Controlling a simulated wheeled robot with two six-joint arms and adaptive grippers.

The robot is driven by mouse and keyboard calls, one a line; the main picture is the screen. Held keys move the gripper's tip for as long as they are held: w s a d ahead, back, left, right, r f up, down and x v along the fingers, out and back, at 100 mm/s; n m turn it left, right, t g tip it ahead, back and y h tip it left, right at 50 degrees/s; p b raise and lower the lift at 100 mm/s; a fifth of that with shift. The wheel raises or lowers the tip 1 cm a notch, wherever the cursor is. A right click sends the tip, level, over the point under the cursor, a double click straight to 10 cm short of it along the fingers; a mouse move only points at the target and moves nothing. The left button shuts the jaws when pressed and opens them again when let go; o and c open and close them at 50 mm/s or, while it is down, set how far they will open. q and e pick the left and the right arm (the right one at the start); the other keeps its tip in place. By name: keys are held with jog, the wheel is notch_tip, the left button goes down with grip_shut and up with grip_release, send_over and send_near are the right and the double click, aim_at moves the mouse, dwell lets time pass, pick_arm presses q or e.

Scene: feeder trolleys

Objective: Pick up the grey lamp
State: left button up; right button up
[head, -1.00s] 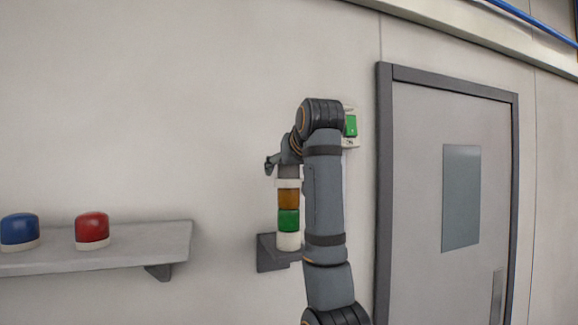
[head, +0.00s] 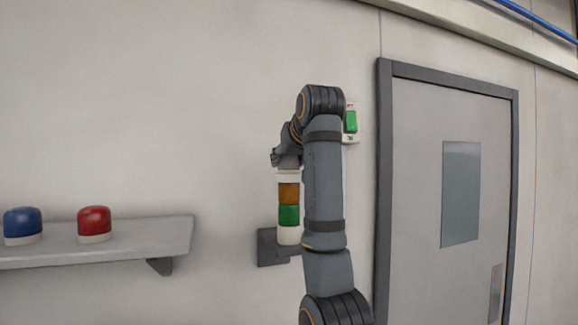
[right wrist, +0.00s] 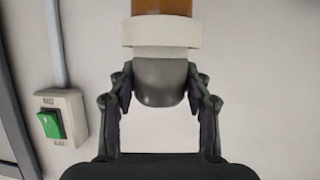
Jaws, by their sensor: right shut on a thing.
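The grey lamp (right wrist: 161,82) is a rounded grey cap at the end of a signal tower. It sits against the tower's white collar (right wrist: 160,31). In the head view the lamp (head: 288,162) shows at the top of the tower, partly hidden by my right gripper (head: 280,158). In the right wrist view my right gripper (right wrist: 160,90) has a finger on each side of the lamp and is shut on it. The tower has an orange section (head: 288,193), a green section (head: 289,215) and a white base. My left gripper is not in view.
The tower stands on a dark wall bracket (head: 270,247). A shelf (head: 130,236) at left holds a blue lamp (head: 23,225) and a red lamp (head: 95,223). A green switch (head: 350,121) is on the wall beside a grey door (head: 410,180).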

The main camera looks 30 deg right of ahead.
notch_tip(320, 180, up, 2)
jog(key=shift+s+r+b, duration=0.15)
jog(key=shift+r+b, duration=0.05)
jog(key=shift+b, duration=0.4)
jog(key=r+b+v, duration=0.1)
jog(key=b+v, duration=0.1)
jog(key=v, duration=0.6)
jog(key=d+r+b+v, duration=0.1)
jog(key=r+b+v, duration=0.1)
jog(key=v, duration=0.6)
jog(key=shift+w+d+b, duration=0.25)
jog(key=shift+w+b, duration=0.05)
